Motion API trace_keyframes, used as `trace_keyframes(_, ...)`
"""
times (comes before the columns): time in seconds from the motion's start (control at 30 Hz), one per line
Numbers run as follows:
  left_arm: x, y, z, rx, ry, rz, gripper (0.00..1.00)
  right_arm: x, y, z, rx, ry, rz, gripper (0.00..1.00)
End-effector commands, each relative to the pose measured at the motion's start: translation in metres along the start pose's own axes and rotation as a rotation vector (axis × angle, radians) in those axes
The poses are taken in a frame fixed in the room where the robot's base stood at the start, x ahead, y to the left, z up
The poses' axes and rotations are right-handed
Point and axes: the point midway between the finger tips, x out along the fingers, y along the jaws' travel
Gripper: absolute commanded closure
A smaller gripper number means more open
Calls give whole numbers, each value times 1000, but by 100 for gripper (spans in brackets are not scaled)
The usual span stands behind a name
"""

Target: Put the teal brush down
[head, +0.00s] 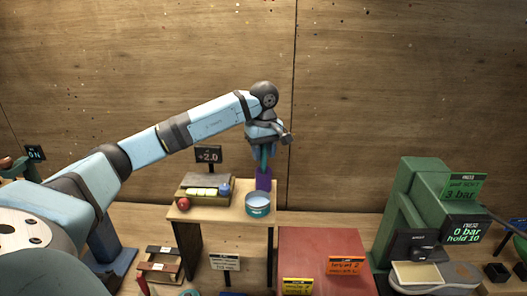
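My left gripper (263,150) points down over the small raised wooden shelf (205,214). It appears shut on the teal brush (264,158), whose narrow teal part shows between the blue fingers. A purple block-like part (263,178) is directly below the teal part; I cannot tell whether it belongs to the brush or is a separate thing on the shelf. A round teal tin (257,204) with a pale top stands at the shelf's right front, just below the purple part. My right gripper is not in view.
The shelf also bears a tray (205,182) with yellow-green pieces, a small blue object (224,190) and a red ball (184,204). A red mat or box (320,252) lies to the right. A green press (410,205) stands farther right, with a shoe (435,275) at its foot.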

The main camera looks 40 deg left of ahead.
Motion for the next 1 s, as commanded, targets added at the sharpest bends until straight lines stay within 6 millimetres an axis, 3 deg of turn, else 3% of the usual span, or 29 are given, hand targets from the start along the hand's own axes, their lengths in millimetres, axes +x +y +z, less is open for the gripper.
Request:
trace_keyframes(0.47, -10, 1, 0, 0, 1, 3, 50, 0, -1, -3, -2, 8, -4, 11)
trace_keyframes(0.8, -84, 0, 0, 0, 3, 5, 50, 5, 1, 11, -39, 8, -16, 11)
trace_keyframes(1.0, -111, 0, 0, 0, 2, 2, 50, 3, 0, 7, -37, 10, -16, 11)
